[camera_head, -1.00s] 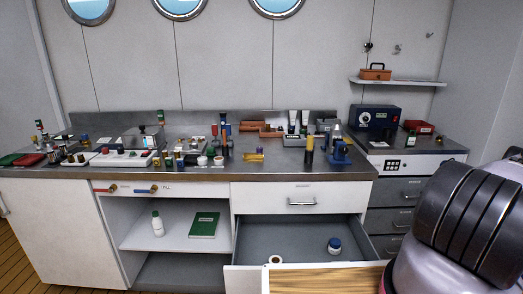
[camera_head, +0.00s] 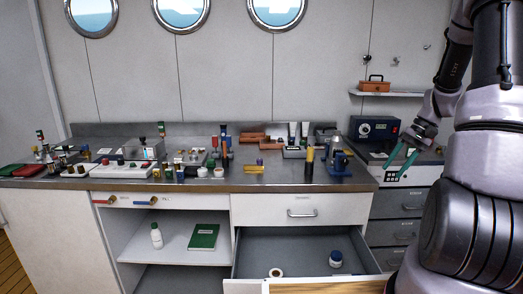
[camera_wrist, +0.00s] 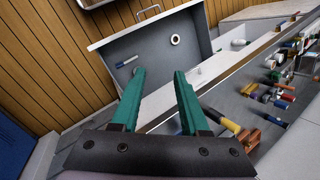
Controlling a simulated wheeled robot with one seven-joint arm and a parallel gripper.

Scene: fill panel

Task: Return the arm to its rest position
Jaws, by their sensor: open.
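My gripper (camera_head: 402,166) is at the right in the head view, in front of the drawer cabinet on the right. Its two teal fingers are apart with nothing between them. The fingers also show in the wrist view (camera_wrist: 157,85), pointing toward the open drawer. My arm comes down from the upper right of the head view and hides part of the right side.
An open grey drawer (camera_head: 300,243) sticks out below the counter (camera_head: 200,182), holding a blue-capped jar (camera_head: 336,259) and a white ring (camera_head: 276,272). Several bottles and tools crowd the counter. A wall shelf (camera_head: 395,92) carries an orange box (camera_head: 375,83).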

